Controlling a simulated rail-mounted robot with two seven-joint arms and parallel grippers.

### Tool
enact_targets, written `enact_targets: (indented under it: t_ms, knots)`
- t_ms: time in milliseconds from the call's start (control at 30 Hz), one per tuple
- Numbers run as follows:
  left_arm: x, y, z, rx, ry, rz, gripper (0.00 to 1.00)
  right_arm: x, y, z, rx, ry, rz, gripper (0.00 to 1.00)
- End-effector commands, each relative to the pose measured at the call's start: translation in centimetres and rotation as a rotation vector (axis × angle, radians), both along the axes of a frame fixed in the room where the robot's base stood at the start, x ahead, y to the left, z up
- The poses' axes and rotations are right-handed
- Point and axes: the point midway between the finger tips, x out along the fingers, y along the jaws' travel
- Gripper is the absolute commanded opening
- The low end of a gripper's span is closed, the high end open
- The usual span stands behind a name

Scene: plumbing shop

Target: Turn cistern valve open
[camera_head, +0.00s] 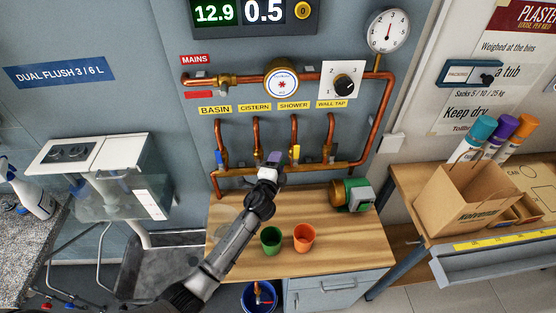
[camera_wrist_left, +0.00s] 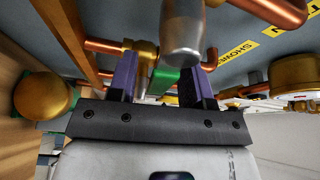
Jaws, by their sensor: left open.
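The cistern pipe (camera_head: 257,132) drops from under the CISTERN label (camera_head: 255,107) to the lower copper manifold. Its valve is mostly hidden behind my left gripper (camera_head: 273,158) in the head view. In the left wrist view, my left gripper (camera_wrist_left: 161,82) has its two purple fingers apart. A green piece (camera_wrist_left: 164,80), perhaps the cistern valve's handle, shows in the gap. A brass valve body (camera_wrist_left: 144,55) is beside the left finger, and a grey metal cylinder (camera_wrist_left: 183,28) stands above the gap. Contact cannot be told. My right gripper is in neither view.
Neighbouring valves have a blue handle (camera_head: 219,157) under BASIN and a yellow handle (camera_head: 296,153) under SHOWER. A green cup (camera_head: 271,240) and an orange cup (camera_head: 304,237) stand on the wooden bench (camera_head: 232,225). A brass-and-green device (camera_head: 352,195) lies at right.

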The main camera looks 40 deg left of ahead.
Motion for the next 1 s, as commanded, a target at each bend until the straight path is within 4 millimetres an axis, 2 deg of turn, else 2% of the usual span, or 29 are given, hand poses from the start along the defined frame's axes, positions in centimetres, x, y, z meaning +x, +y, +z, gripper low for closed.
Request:
enact_targets:
  t_ms: [200, 533, 1000]
  knots:
    - [1.09, 0.45, 0.02, -0.001, 0.001, 0.001, 0.46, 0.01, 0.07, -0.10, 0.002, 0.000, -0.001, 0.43]
    - [1.22, 0.51, 0.06, -0.001, 0.001, 0.001, 0.46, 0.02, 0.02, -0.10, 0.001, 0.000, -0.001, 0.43]
    - [1.20, 0.49, 0.05, -0.001, 0.001, 0.001, 0.01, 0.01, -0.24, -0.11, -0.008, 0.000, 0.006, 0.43]
